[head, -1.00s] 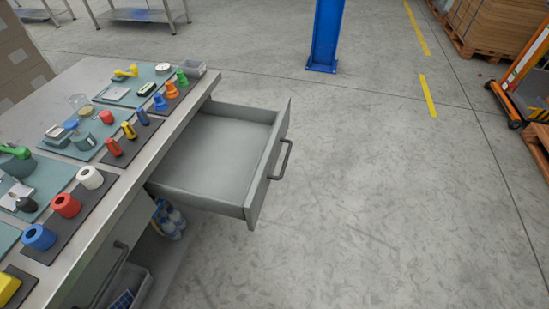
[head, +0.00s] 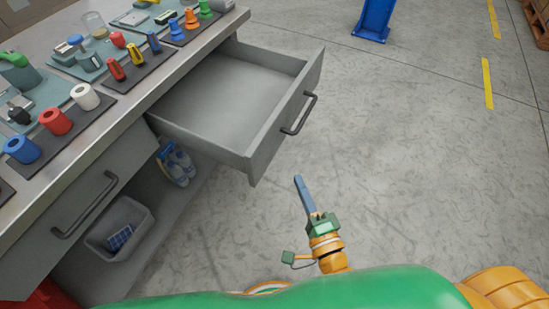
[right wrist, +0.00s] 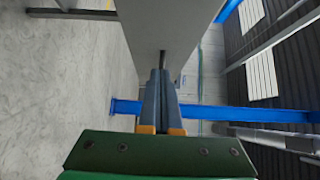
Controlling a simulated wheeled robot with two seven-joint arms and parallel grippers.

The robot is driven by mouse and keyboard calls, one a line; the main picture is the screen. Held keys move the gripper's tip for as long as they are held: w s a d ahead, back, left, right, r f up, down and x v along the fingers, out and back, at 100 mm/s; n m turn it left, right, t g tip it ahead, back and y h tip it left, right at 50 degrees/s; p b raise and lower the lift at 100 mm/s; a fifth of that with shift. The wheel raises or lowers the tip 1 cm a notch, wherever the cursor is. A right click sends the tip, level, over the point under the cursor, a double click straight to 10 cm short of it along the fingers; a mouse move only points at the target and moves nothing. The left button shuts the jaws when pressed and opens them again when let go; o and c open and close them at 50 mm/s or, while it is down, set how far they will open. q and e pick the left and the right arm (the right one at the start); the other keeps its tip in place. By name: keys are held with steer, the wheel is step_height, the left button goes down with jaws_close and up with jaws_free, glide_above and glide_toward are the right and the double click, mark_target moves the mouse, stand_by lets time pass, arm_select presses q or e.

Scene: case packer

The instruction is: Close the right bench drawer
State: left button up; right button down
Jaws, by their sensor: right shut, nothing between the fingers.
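The right bench drawer (head: 235,100) is pulled far out from the bench, and its grey inside is empty. Its dark bar handle (head: 300,114) is on the drawer front. My right gripper (head: 299,181) points up the picture, below and a little right of the drawer's near front corner, with floor visible between them. Its blue-grey fingers are together with nothing between them; they also show in the right wrist view (right wrist: 160,75), before a grey panel that looks like the drawer. Touch with it cannot be told. My left gripper is not in view.
The bench top (head: 150,98) carries mats with coloured parts. A second drawer with a handle (head: 85,205) is shut at left. Below are spray bottles (head: 177,163) and a grey bin (head: 118,228). A blue post (head: 372,18) stands behind. Floor right of the drawer is clear.

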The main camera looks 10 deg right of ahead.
glide_toward(272, 146)
steer(key=w+d, duration=0.2)
steer(key=w, duration=0.1)
steer(key=shift+w+a, duration=0.65)
steer(key=shift+a, duration=0.15)
steer(key=shift+w+a, duration=0.6)
steer(key=shift+a, duration=0.2)
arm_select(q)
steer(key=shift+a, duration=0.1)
